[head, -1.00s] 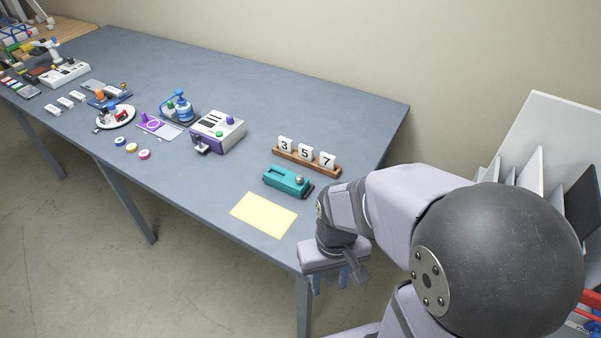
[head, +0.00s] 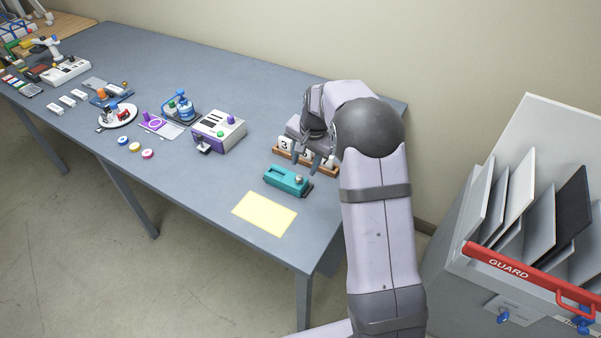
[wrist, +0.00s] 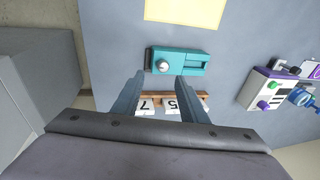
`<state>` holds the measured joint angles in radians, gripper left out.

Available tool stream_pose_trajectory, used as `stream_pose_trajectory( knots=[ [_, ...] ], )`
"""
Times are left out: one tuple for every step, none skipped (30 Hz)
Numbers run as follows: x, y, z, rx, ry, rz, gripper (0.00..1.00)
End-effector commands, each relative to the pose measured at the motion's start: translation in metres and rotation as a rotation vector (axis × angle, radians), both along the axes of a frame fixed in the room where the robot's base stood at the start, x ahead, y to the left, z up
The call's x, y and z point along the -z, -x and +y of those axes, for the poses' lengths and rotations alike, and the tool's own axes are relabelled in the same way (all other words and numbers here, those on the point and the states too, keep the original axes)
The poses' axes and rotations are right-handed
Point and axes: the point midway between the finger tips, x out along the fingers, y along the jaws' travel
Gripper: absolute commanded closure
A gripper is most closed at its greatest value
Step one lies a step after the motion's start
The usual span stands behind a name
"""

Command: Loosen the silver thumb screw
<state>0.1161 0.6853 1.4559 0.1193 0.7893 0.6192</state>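A teal block-shaped device (head: 285,178) lies on the table, behind the yellow sheet. A round silver knob (head: 299,180), which looks like the thumb screw, stands on its right end. In the wrist view the silver knob (wrist: 162,65) sits on the left part of the teal device (wrist: 187,62), just beyond my fingertips. My gripper (head: 306,164) is above the number tiles, behind the teal device, pointing down. In the wrist view my gripper (wrist: 160,84) is open, with its two fingers apart and nothing between them. It appears not to touch the knob.
A wooden rack (head: 325,169) with number tiles is under my gripper, partly hidden. A yellow sheet (head: 264,213) lies in front of the device. A purple-and-white machine (head: 219,131) stands to the left. A grey cabinet with a red guard bar (head: 520,268) stands right of the table.

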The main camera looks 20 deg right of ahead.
Motion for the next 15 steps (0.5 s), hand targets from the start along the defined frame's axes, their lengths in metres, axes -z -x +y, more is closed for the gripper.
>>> stream_pose_trajectory(
  knots=[
    [-0.0061,-0.0063,0.0005,0.072,-0.020,-0.010,0.61],
    [-0.0072,-0.0070,0.0010,0.113,-0.032,-0.007,0.61],
    [-0.0068,-0.0059,0.0019,0.168,-0.048,0.000,0.61],
    [-0.0065,-0.0049,0.0023,0.205,-0.058,0.005,0.61],
    [-0.0064,-0.0044,0.0027,0.240,-0.067,0.010,0.61],
    [-0.0064,-0.0038,0.0030,0.285,-0.077,0.016,0.61],
    [-0.0063,-0.0034,0.0030,0.313,-0.084,0.019,0.61],
    [-0.0063,-0.0030,0.0031,0.339,-0.090,0.022,0.61],
    [-0.0063,-0.0028,0.0031,0.368,-0.096,0.025,0.61],
    [-0.0062,-0.0026,0.0031,0.386,-0.100,0.026,0.61],
    [-0.0062,-0.0026,0.0031,0.401,-0.104,0.027,0.61],
    [-0.0062,-0.0026,0.0031,0.417,-0.107,0.029,0.61],
    [-0.0062,-0.0026,0.0030,0.425,-0.108,0.029,0.61],
    [-0.0062,-0.0025,0.0031,0.429,-0.109,0.030,0.61],
    [-0.0062,-0.0025,0.0031,0.433,-0.110,0.030,0.61]
  ],
)
